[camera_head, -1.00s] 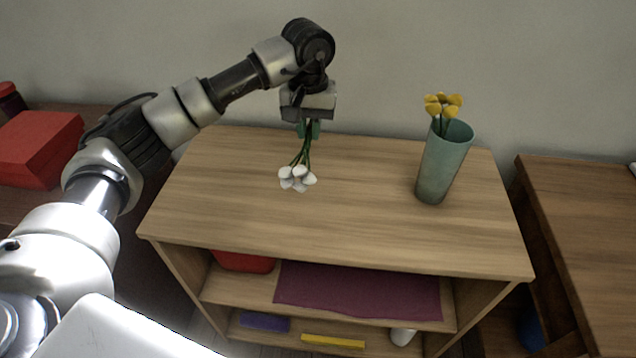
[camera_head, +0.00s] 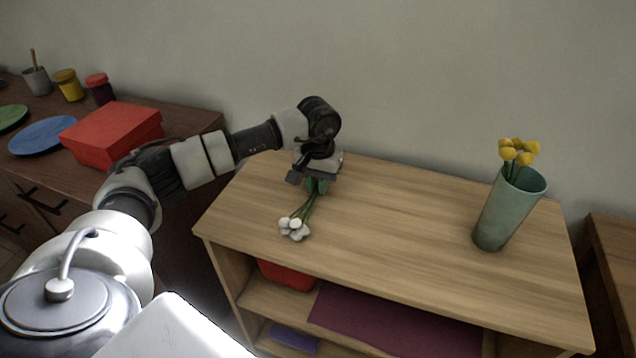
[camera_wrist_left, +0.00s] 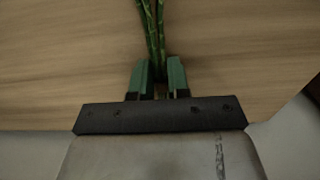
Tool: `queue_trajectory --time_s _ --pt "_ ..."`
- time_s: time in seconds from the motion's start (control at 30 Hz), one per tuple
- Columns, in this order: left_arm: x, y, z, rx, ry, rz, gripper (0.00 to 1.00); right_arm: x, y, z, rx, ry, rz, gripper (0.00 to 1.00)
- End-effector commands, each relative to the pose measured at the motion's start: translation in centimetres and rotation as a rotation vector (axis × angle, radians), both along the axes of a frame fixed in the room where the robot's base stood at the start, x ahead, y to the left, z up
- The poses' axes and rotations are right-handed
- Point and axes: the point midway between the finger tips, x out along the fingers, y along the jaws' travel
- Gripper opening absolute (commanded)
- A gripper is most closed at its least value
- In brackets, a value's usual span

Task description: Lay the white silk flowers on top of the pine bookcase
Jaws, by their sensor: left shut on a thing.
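The white silk flowers (camera_head: 294,228) have white heads and green stems. My left gripper (camera_head: 316,187) is shut on the stems, at the left part of the pine bookcase top (camera_head: 390,225). The heads point toward the front edge and look very near or touching the top; I cannot tell which. In the left wrist view the green stems (camera_wrist_left: 152,30) run up from between the green fingertips (camera_wrist_left: 158,78), with the wood top behind them. My right gripper is not in view.
A teal vase (camera_head: 509,211) with yellow flowers (camera_head: 519,151) stands on the right of the bookcase top. The middle of the top is clear. A red box (camera_head: 112,133) and a blue plate (camera_head: 42,136) sit on the dark cabinet at left. A purple cloth (camera_head: 385,322) lies on a shelf below.

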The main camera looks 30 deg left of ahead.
Motion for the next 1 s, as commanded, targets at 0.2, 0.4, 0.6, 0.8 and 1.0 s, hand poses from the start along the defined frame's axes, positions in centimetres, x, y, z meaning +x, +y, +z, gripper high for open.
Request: queue_trajectory --time_s 0.2,0.4,0.6,0.8,1.0 --pt "0.1 0.0 -0.2 -0.001 -0.002 -0.001 0.00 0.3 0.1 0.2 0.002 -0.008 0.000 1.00" --pt "0.0 0.0 -0.4 -0.001 -0.002 -0.001 0.18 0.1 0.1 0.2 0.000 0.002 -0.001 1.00" --pt "0.0 0.0 -0.3 -0.001 -0.002 -0.001 0.42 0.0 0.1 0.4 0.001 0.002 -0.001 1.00" --pt "0.0 0.0 -0.3 -0.001 -0.002 0.000 0.42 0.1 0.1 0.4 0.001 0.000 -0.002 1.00" --pt "0.1 0.0 0.9 0.000 -0.005 0.000 0.42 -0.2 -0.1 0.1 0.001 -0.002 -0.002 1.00"
